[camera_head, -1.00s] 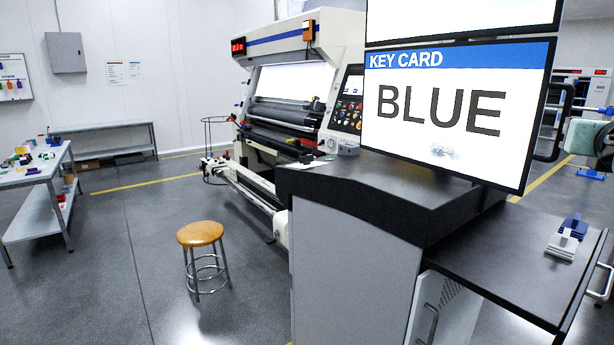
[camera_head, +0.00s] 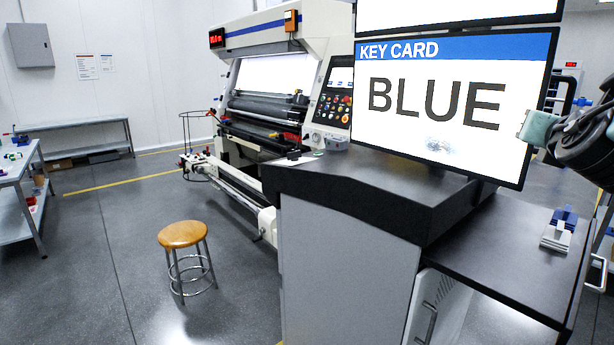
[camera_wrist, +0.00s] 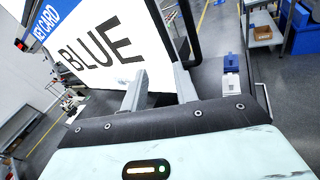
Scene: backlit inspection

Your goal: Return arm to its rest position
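My arm shows at the right edge of the head view, beside the screen. My gripper's pale green body is in front of the screen's right edge there. In the wrist view my gripper (camera_wrist: 160,80) has its two grey fingers apart with nothing between them. The screen (camera_head: 440,110) reads KEY CARD BLUE and also shows in the wrist view (camera_wrist: 100,45), behind the fingers.
A blue item (camera_head: 566,216) and a pale grey item (camera_head: 556,237) lie on the dark side shelf (camera_head: 500,265). The console (camera_head: 340,195) stands below the screen. A stool (camera_head: 184,235) stands on open floor, with a large machine (camera_head: 265,100) behind.

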